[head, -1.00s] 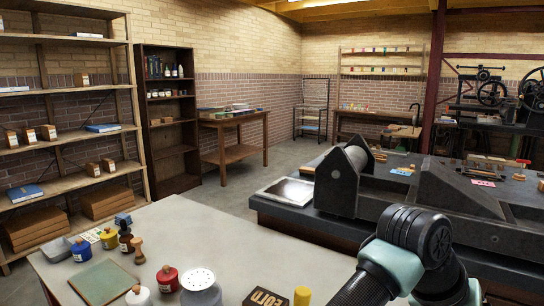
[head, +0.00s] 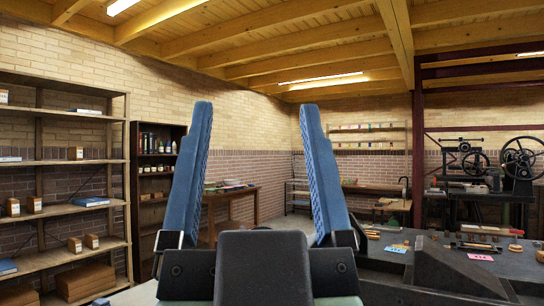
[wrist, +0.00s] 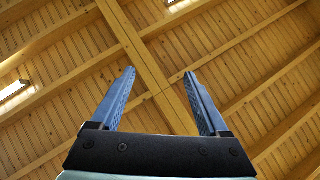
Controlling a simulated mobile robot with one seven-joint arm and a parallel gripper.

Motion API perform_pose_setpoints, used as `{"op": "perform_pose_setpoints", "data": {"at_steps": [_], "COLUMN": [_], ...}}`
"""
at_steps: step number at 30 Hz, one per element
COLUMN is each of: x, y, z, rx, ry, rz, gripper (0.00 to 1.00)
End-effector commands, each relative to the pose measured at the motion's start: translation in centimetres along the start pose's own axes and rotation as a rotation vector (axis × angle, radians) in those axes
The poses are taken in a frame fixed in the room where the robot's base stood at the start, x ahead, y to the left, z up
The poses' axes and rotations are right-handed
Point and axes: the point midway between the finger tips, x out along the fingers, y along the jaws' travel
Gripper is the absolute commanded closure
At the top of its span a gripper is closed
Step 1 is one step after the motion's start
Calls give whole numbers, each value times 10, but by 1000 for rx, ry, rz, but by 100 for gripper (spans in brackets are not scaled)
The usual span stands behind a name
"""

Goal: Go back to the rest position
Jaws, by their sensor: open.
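My gripper (head: 256,175) stands raised in front of the head camera, its two blue fingers pointing up and spread apart. Nothing is between them. It also shows in the wrist view (wrist: 160,102), open and empty against the wooden ceiling beams. The gripper's dark palm hides most of the near worktable in the head view.
A dark press bed (head: 440,270) lies at the right with small tools and cards on it. Wooden shelves (head: 75,162) stand at the left, and a dark bookcase (head: 150,165) beside them. A side table (head: 255,190) and a wheeled press (head: 480,165) stand farther back.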

Motion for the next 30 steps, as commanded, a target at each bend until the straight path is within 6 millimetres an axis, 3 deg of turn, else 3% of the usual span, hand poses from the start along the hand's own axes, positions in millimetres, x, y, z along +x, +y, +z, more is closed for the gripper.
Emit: {"op": "perform_pose_setpoints", "data": {"at_steps": [6, 17, 23, 30], "x": [-10, -1, 33, 87], "y": [-3, -3, -4, -5], "z": [12, 5, -23, -67], "rx": [-38, -37, -37, -36], "ry": [-77, -75, -74, -74], "rz": [14, 13, 12, 11], "gripper": [22, 22, 22, 22]}}
